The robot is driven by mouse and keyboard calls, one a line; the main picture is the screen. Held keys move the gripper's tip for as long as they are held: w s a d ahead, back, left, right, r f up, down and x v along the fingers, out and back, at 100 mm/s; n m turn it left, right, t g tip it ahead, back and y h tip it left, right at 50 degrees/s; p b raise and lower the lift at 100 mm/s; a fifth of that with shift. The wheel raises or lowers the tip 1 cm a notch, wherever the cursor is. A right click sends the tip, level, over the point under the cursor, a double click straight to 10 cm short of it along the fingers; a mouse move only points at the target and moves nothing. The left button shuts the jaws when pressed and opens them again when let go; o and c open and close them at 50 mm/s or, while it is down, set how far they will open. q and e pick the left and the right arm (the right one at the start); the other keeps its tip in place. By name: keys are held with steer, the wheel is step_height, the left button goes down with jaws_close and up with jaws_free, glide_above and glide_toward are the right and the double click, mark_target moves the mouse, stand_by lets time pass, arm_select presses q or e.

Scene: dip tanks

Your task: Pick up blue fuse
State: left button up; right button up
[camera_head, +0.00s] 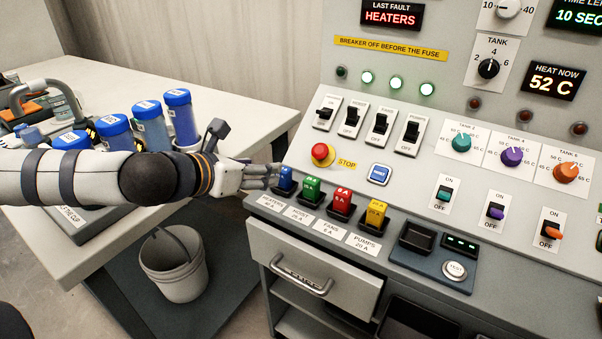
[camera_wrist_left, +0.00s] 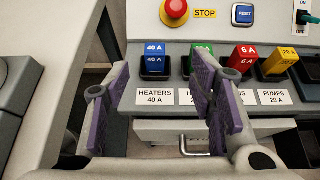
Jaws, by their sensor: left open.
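The blue fuse (camera_head: 286,178) stands upright in the leftmost socket of the panel's fuse row, behind the label HEATERS 40 A. In the left wrist view the blue fuse (camera_wrist_left: 154,56) shows its 40 A marking between the fingers. My left gripper (camera_head: 264,176) is open and empty, just left of the fuse in the head view. In the left wrist view its purple-padded fingers (camera_wrist_left: 160,75) stand apart, one on each side of the fuse's line, nearer the camera than it. No contact with the fuse is visible. My right gripper is in neither view.
Green (camera_head: 311,189), red (camera_head: 342,201) and yellow (camera_head: 376,213) fuses stand close to the right. A red stop button (camera_head: 322,154) and breaker switches are above. The heaters breaker (camera_head: 324,113) lever looks down. A drawer handle (camera_head: 301,279) juts out below.

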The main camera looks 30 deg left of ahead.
mark_target(284, 179)
arm_select(q)
steer(key=x, duration=0.3)
steer(key=f+b+x, duration=0.1)
steer(key=x, duration=0.6)
steer(key=shift+s+a+f, duration=0.25)
steer(key=shift+a+f, duration=0.1)
steer(key=shift+a, duration=0.05)
steer(key=shift+w, duration=0.3)
steer(key=shift+r, duration=0.25)
jaws_close()
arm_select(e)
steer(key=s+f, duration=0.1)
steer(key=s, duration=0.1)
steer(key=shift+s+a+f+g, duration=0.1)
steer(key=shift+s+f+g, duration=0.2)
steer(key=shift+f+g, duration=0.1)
